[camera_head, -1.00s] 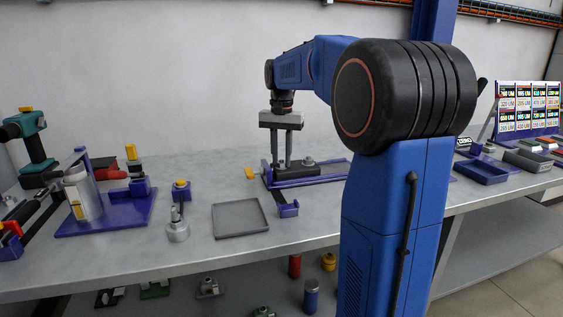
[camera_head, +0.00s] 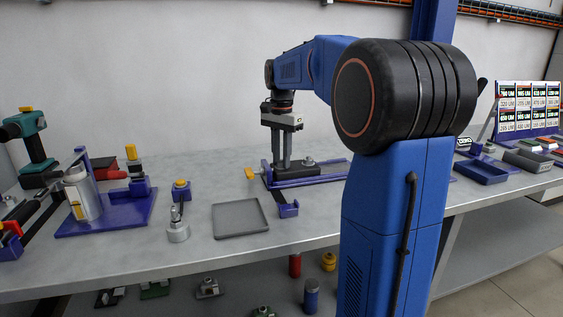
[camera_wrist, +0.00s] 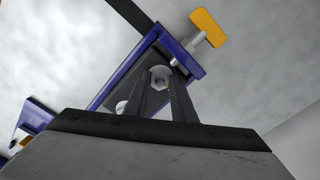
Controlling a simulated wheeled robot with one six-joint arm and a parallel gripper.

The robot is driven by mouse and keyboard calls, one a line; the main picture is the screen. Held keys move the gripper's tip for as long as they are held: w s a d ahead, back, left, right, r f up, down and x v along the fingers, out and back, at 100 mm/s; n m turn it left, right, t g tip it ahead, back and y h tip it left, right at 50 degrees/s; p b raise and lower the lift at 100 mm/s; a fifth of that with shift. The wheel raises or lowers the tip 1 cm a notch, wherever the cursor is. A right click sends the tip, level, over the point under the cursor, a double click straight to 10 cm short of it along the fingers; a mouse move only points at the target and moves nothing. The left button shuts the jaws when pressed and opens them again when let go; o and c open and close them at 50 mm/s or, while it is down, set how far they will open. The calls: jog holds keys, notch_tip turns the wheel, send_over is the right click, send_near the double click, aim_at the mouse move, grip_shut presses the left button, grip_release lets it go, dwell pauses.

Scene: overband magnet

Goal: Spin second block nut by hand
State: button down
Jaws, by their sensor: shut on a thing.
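A dark block (camera_head: 290,181) sits in a blue fixture (camera_head: 325,179) on the bench; the block also shows in the wrist view (camera_wrist: 128,92). A silver nut (camera_wrist: 159,77) on the block lies between the fingertips of my gripper (camera_wrist: 163,72). In the head view my gripper (camera_head: 280,168) points straight down with its fingers at the block's left part, closed on that nut, which the fingers hide there. Another silver nut (camera_head: 309,161) stands free on the block's right part. It shows as a round piece in the wrist view (camera_wrist: 121,107), partly covered by a finger.
A yellow-handled screw (camera_wrist: 208,28) sticks out of the fixture's end. An empty grey tray (camera_head: 240,218) lies to the left. A blue holder (camera_head: 289,210) stands in front. A blue tray (camera_head: 482,172) lies at the right.

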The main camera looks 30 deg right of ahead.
jog(key=m, duration=0.4)
jog(key=shift+m, duration=0.4)
jog(key=m, duration=0.4)
jog(key=shift+m, duration=0.4)
dwell(0.4)
jog(key=m, duration=0.4)
jog(key=shift+m, duration=0.4)
